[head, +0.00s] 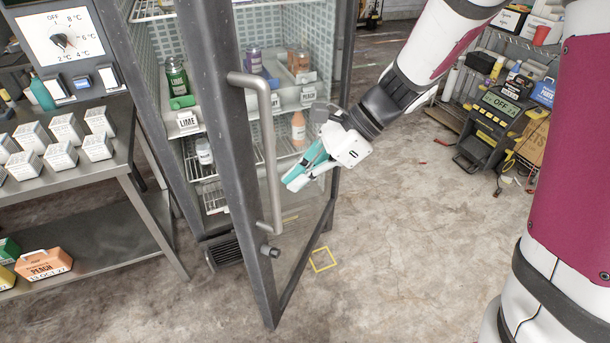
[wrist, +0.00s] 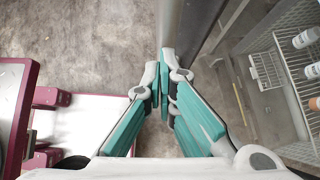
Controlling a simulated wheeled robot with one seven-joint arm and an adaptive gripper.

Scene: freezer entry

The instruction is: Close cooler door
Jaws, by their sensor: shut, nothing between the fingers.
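The cooler door (head: 240,190) stands open, with a dark grey frame and a glass pane. Its free edge points toward me and its long grey bar handle (head: 271,150) is on the right-hand face. The cooler (head: 152,75) behind it shows tiled walls and stocked shelves. My gripper (head: 292,182), with teal and white fingers, is shut and empty, on the handle side of the door, a little right of the handle. In the wrist view the shut fingers (wrist: 162,72) overlap a grey strip of the door frame (wrist: 195,25); I cannot tell whether they touch it.
A steel table (head: 85,185) with white boxes stands left of the cooler. A temperature dial panel (head: 62,38) is above it. A yellow-black machine (head: 490,125) and a loaded rack stand at the right. Concrete floor (head: 400,240) lies open right of the door.

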